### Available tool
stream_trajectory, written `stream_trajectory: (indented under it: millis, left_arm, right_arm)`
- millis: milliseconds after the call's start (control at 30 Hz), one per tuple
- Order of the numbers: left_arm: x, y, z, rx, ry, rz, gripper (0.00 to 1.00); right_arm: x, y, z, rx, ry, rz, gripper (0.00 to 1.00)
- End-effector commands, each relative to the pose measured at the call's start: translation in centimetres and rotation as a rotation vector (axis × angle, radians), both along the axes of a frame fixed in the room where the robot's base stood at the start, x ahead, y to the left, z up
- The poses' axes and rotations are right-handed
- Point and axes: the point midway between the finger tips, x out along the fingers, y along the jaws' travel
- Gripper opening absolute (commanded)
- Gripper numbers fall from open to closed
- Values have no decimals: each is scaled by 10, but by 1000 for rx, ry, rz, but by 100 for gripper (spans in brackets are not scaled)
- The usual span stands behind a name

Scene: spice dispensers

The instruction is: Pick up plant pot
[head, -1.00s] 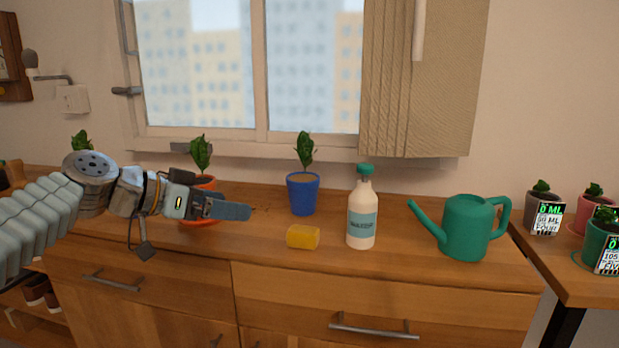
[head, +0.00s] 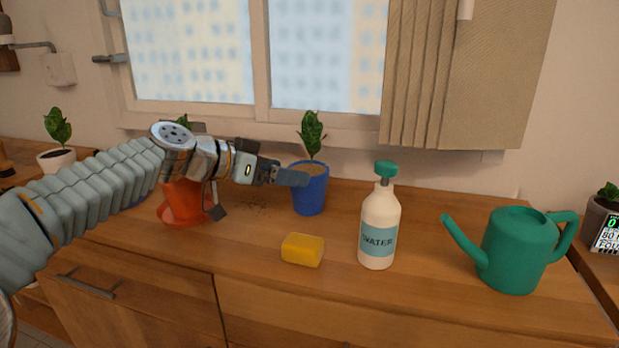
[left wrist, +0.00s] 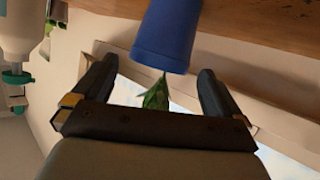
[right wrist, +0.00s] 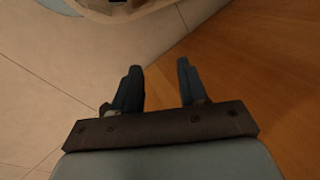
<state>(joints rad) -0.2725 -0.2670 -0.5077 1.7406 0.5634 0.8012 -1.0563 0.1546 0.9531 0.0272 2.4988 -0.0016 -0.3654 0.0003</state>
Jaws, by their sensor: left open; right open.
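A blue plant pot (head: 311,192) with a leafy green plant (head: 312,134) stands upright on the wooden counter. My left gripper (head: 296,178) is at the pot's left front, close to its rim. In the left wrist view the blue pot (left wrist: 168,38) lies ahead, between and beyond the open fingers (left wrist: 153,92); I cannot tell whether they touch it. An orange pot (head: 180,205) on a saucer is partly hidden behind my left arm. A white pot (head: 58,158) with a plant stands farther left. My right gripper (right wrist: 160,88) is open and empty, seen only in the right wrist view.
A yellow sponge (head: 302,250), a white water bottle (head: 379,228) and a green watering can (head: 517,248) stand on the counter (head: 250,260), in front and to the right of the blue pot. The window (head: 255,60) is behind. Another potted plant (head: 605,213) stands at the right edge.

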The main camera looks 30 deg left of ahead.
Motion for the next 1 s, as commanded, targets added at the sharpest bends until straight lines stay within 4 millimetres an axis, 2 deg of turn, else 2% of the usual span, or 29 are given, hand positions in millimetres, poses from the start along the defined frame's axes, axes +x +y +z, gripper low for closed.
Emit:
stream_trajectory:
  millis: [167,400,700,767,1000]
  left_arm:
    - [12,-7,-5,0,2,-1,100]
    - [44,-22,-19,-1,3,0,100]
    - [51,-25,-22,0,-1,2,100]
    - [51,-25,-22,0,-1,2,94]
    - [50,-25,-22,0,0,2,57]
  right_arm:
    - [0,0,2,1,0,1,43]
    - [0,1,8,2,0,2,43]
    - [0,1,8,2,1,3,43]
    - [0,1,8,2,1,3,43]
    - [0,1,8,2,0,2,43]
